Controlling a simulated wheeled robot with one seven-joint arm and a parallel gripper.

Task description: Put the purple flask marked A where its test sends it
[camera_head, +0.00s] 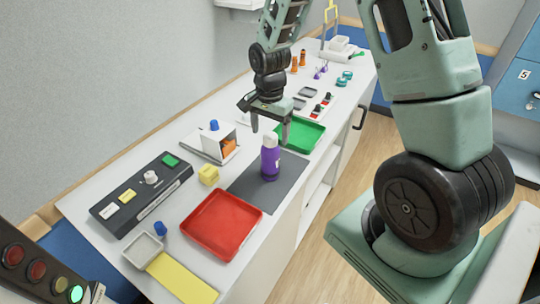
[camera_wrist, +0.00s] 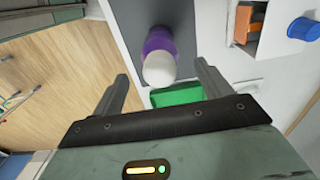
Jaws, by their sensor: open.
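A purple flask (camera_head: 269,162) with a pale cap stands upright on a dark grey mat (camera_head: 243,187) on the white counter. No letter can be read on it. My gripper (camera_head: 269,136) is open and empty, above and close behind the flask. In the wrist view the flask (camera_wrist: 159,42) shows ahead of and between the open fingers (camera_wrist: 162,85), with its cap toward me. A red tray (camera_head: 222,258) lies in front of the mat, and a green tray (camera_head: 318,139) lies behind it, partly hidden by my gripper.
A yellow cube (camera_head: 208,176) and a white box with an orange thing inside (camera_head: 232,141) stand left of the mat. A dark panel (camera_head: 130,212) with a knob, green button and labels lies farther left. A signal bar (camera_head: 42,266) has its green lamp lit. Small bottles stand at the back.

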